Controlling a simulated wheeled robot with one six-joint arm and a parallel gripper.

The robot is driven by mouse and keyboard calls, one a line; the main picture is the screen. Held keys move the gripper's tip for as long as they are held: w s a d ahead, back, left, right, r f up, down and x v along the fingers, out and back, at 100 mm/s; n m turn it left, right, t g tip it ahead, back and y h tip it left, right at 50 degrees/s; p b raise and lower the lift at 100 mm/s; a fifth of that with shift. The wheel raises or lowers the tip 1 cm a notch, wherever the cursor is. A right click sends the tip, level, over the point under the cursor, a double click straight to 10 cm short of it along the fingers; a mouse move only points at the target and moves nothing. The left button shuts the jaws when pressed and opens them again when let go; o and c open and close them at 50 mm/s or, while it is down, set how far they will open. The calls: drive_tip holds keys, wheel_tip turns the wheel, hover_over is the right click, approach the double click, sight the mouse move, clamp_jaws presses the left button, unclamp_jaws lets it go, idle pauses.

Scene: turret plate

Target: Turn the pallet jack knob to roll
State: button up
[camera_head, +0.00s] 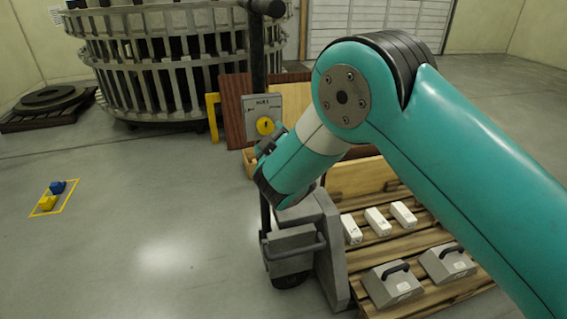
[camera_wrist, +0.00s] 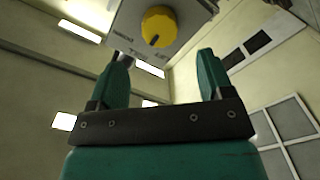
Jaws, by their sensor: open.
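The pallet jack's grey panel (camera_head: 256,106) is on the jack's upright post in the head view. It carries a round yellow knob (camera_head: 265,126) and small printed labels, too small to read surely. In the wrist view the knob (camera_wrist: 160,26) shows a dark mark at its lower edge, and part of the panel (camera_wrist: 185,43) is cut off by the top edge. My gripper (camera_wrist: 164,60) is open and empty; the knob lies ahead, apart from the fingers. In the head view my gripper (camera_head: 270,146) is just below the knob, partly hidden by my wrist.
The jack's grey body (camera_head: 290,252) stands below my arm. A wooden pallet (camera_head: 377,249) to its right holds white boxes (camera_head: 377,221) and grey cases with handles (camera_head: 392,285). Blue and yellow blocks (camera_head: 48,202) lie on the floor left. The floor between is clear.

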drive_tip(key=b+v, duration=0.4)
drive_tip(key=v, duration=0.6)
drive_tip(key=shift+s, duration=0.2)
drive_tip(key=shift+d, duration=0.2)
drive_tip(key=s+d+m+g+h, duration=0.2)
drive_tip(key=d+m+g+h, duration=0.15)
drive_tip(key=d, duration=0.35)
drive_tip(key=s+d+m+g+h, duration=0.2)
drive_tip(key=d+m+g, duration=0.1)
drive_tip(key=d+m, duration=0.25)
drive_tip(key=s+r+n+g+y, duration=0.25)
drive_tip(key=s+g, duration=0.35)
drive_tip(key=s, duration=0.7)
drive_tip(key=s+r+n+g+y, duration=0.25)
drive_tip(key=s+g, duration=0.25)
drive_tip(key=s, duration=0.9)
wheel_tip(320, 180, up, 19)
drive_tip(key=p, duration=1.9)
drive_tip(key=shift+w+a+r+m+y, duration=0.2)
drive_tip(key=shift+w+a+m+y, duration=0.1)
drive_tip(key=shift+w+m+y, duration=0.15)
